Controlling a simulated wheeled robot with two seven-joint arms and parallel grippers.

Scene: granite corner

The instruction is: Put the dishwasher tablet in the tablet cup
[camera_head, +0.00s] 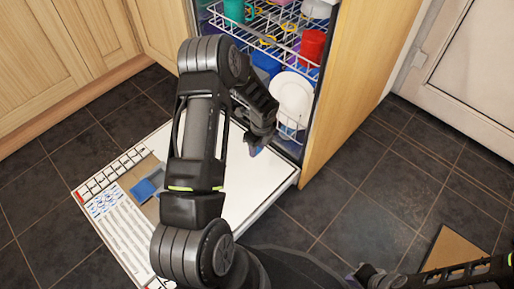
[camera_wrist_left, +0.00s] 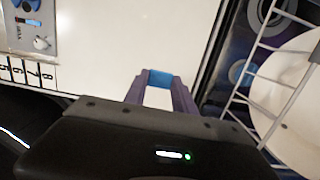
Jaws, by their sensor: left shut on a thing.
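My left gripper (camera_head: 254,148) is over the white inner face of the lowered dishwasher door, near the racks. In the left wrist view its two purple fingers (camera_wrist_left: 161,88) are shut on a small blue block, the dishwasher tablet (camera_wrist_left: 160,76), at the fingertips. In the head view the tablet is hard to make out. The tablet cup appears as a blue part (camera_head: 147,188) on the dispenser panel, left of my left arm and apart from the gripper. The panel (camera_wrist_left: 50,18) shows at the top left of the wrist view. My right gripper (camera_head: 364,274) is at the bottom right, its jaws unclear.
The open door (camera_head: 247,188) lies flat, with a printed label strip at its left. The wire racks (camera_head: 282,50) hold cups and a white plate (camera_head: 291,98) close to my left gripper. A wooden side panel (camera_head: 350,80) stands right of the racks.

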